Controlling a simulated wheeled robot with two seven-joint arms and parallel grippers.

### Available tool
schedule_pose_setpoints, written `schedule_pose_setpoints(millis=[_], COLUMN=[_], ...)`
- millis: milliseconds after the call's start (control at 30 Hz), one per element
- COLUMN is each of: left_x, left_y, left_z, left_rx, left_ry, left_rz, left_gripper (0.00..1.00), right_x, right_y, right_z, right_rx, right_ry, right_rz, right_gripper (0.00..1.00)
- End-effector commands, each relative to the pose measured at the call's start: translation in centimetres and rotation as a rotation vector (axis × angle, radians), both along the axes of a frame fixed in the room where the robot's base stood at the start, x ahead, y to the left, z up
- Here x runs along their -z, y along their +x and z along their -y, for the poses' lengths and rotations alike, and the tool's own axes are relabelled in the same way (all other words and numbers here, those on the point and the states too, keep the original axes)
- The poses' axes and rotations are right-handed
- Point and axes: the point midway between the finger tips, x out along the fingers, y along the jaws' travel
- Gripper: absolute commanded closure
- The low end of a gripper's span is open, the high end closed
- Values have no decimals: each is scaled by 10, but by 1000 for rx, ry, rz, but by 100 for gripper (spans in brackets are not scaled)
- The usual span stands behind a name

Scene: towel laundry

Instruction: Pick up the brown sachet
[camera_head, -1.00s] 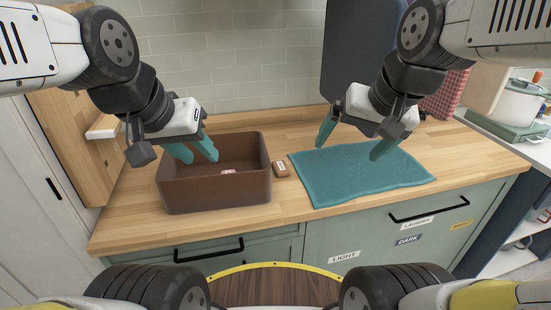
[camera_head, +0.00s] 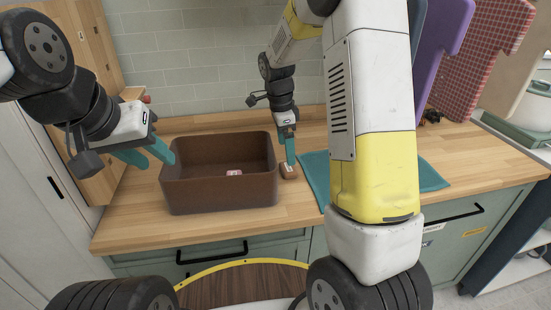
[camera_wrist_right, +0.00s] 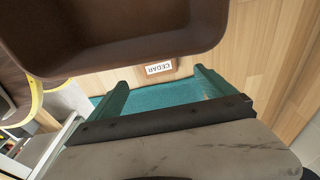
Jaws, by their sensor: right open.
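The brown sachet (camera_head: 288,173) lies on the wooden counter just right of the brown bin. In the right wrist view the sachet (camera_wrist_right: 172,73) shows a white label reading CEDAR. My right gripper (camera_head: 289,161) points down at it from above, its teal fingers partly overlapping it in the head view. In the right wrist view this gripper (camera_wrist_right: 160,82) is open, with the sachet framed between and beyond its fingertips. I cannot tell whether they touch it. My left gripper (camera_head: 159,162) is open and empty, at the bin's left side.
The brown bin (camera_head: 220,196) stands close left of the sachet, with a small white and red item (camera_head: 234,172) inside. A teal towel (camera_head: 314,170) lies to the right, partly hidden by my right arm. The bin's wall also looms large in the right wrist view (camera_wrist_right: 120,65).

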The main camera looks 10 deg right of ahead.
Motion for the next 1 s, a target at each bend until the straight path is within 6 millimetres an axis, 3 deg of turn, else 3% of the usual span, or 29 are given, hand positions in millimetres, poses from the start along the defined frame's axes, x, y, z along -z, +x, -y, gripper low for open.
schedule_pose_setpoints(millis=[433,767,1000], left_x=[0,0,0], left_y=[0,0,0], left_z=[0,0,0], left_rx=[0,0,0], left_ry=[0,0,0], left_rz=[0,0,0], left_gripper=[64,64,64], right_x=[59,66,66], right_y=[-2,-2,-2], right_z=[6,7,7], right_rx=[-3,-3,-3], right_ry=[0,1,1], right_rz=[-2,2,2], right_gripper=[6,6,53])
